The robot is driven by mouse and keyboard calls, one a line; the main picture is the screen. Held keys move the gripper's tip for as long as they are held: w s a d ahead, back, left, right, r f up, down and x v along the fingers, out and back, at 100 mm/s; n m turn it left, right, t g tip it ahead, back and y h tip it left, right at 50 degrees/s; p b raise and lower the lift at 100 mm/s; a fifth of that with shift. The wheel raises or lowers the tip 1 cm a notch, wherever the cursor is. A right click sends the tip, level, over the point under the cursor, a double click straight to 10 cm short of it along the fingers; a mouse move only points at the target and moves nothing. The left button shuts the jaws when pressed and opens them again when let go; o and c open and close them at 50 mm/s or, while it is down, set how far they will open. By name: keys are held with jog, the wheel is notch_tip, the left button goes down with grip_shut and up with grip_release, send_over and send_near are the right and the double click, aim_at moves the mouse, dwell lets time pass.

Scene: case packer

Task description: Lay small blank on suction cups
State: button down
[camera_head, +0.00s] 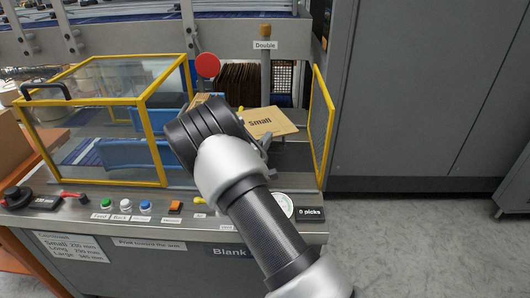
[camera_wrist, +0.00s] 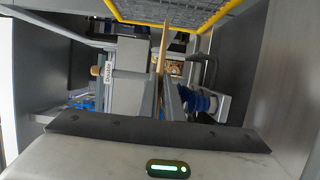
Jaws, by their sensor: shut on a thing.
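The small blank (camera_head: 268,122) is a flat tan cardboard sheet marked "Small", tilted toward the head camera at the machine's open bay. My gripper (camera_head: 264,141) is shut on its near edge; my arm hides part of the grip in the head view. In the wrist view the blank (camera_wrist: 164,48) shows edge-on as a thin tan strip between the fingers of my gripper (camera_wrist: 162,92). Dark blue suction cups (camera_wrist: 196,100) show just right of the fingers in the wrist view; whether the blank touches them I cannot tell. My arm hides the cups in the head view.
A yellow-framed clear guard (camera_head: 110,125) stands left of the bay. A yellow-framed panel (camera_head: 321,125) stands close on its right. A post labelled "Double" (camera_head: 265,45) and a red disc (camera_head: 207,65) rise behind. The control panel (camera_head: 120,203) runs along the front. The floor at right is clear.

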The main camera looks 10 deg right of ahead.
jog(key=shift+f+b, duration=0.45)
jog(key=shift+f, duration=2.4)
jog(key=shift+f, duration=0.25)
jog(key=c, duration=1.9)
grip_release()
jog(key=shift+c, duration=0.2)
jog(key=shift+r, duration=0.1)
